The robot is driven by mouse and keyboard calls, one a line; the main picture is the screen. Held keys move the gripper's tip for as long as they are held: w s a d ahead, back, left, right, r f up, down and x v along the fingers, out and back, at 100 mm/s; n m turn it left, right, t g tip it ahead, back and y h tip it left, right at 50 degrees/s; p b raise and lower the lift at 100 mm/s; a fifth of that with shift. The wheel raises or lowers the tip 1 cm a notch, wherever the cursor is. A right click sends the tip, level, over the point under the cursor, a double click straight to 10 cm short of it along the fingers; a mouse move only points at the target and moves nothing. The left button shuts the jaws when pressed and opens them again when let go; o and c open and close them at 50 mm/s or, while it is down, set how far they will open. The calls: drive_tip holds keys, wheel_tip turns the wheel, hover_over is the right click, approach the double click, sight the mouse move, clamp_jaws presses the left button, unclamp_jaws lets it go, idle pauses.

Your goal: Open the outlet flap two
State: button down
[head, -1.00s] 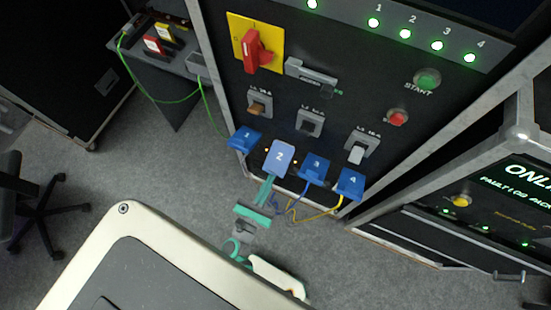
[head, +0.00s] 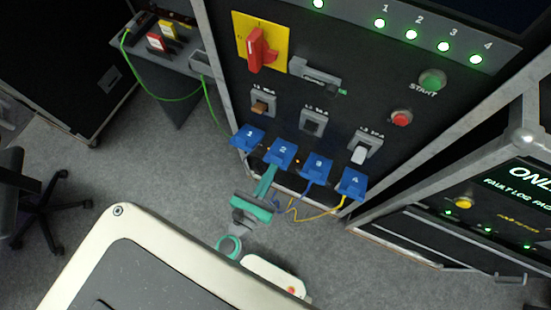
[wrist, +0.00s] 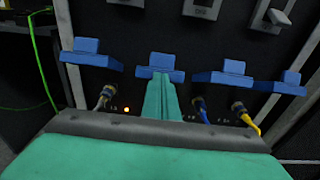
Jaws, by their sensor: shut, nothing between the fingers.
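Outlet flap two (head: 281,152) is a blue cover marked 2 in the row of flaps low on the dark cabinet. It stands out from the panel at about the same tilt as its neighbours, and also shows in the wrist view (wrist: 155,60). My gripper (head: 271,168) has its green fingers shut together and empty. In the wrist view the fingertips (wrist: 160,76) are at the lower front edge of flap two; I cannot tell whether they touch it. The fingers hide the outlet below it.
Flap one (head: 248,137) is to the left, and flaps three (head: 317,167) and four (head: 351,184) are to the right. Cables run out beneath these neighbours, including a yellow cable (wrist: 246,118). Breaker switches (head: 312,122) sit above. A framed cabinet (head: 470,185) stands at the right.

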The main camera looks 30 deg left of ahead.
drive_tip(key=shift+w+r, duration=0.3)
drive_tip(key=shift+r, duration=0.55)
drive_tip(key=shift+s+f, duration=0.1)
drive_tip(key=shift+f, duration=0.3)
drive_tip(key=s+r, duration=0.5)
drive_tip(key=s, duration=0.3)
drive_tip(key=shift+s+d, duration=0.15)
drive_tip(key=shift+d, duration=0.05)
